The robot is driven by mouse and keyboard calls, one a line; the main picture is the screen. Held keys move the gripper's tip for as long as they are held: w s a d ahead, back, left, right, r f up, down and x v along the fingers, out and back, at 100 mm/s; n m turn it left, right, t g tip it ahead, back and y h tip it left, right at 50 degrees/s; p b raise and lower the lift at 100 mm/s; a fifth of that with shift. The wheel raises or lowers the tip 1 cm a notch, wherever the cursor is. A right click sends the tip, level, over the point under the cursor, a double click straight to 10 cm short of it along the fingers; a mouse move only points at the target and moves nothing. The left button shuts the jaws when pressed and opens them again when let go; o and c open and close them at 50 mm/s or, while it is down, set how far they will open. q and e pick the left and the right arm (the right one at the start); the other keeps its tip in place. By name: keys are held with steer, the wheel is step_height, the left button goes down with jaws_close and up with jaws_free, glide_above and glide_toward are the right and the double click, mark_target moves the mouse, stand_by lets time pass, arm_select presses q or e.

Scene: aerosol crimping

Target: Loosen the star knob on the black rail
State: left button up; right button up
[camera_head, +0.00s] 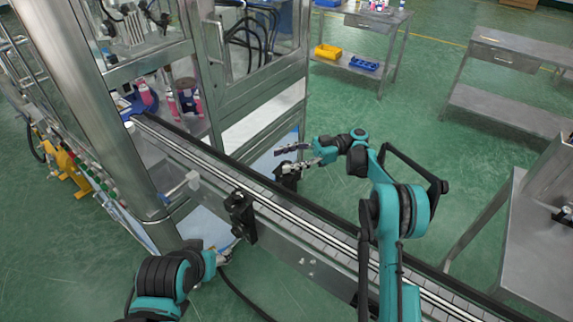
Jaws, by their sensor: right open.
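The black rail (330,215) runs along the far side of a conveyor, from the machine at upper left to lower right. A small black fitting (288,181) stands at this rail; a star shape on it is too small to make out. My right gripper (284,158) is open, its two fingers pointing left, just above and beside this fitting. I cannot tell whether they touch it. My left gripper (233,247) is low on the near side of the conveyor, close below a black block (240,214). Its fingers are small and partly hidden.
A steel-framed machine (180,90) with pink items inside stands at upper left. Steel tables stand at right and at the back, one holding a yellow bin (328,51) and a blue bin (364,63). Green floor (400,125) is free beyond the conveyor.

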mark_target(275, 170)
step_height(275, 170, up, 8)
steer(key=shift+f, duration=0.2)
steer(key=d+f+m+t+b, duration=0.1)
steer(key=f+t, duration=0.1)
steer(key=f, duration=0.1)
steer(key=d+f+m+t+b, duration=0.1)
steer(key=f+t+b, duration=0.1)
steer(key=f, duration=0.1)
steer(key=d+f+m+t+y+b, duration=0.1)
steer(key=d+f+m+t+b, duration=0.1)
steer(key=f, duration=0.1)
steer(key=shift+f, duration=0.3)
steer(key=shift+s+f+t, duration=0.1)
steer(key=shift+f+t, duration=0.2)
steer(key=shift+t, duration=0.1)
steer(key=a+b, duration=0.2)
steer(key=a, duration=0.5)
steer(key=shift+a+r, duration=0.1)
steer(key=shift+a, duration=0.2)
jaws_close()
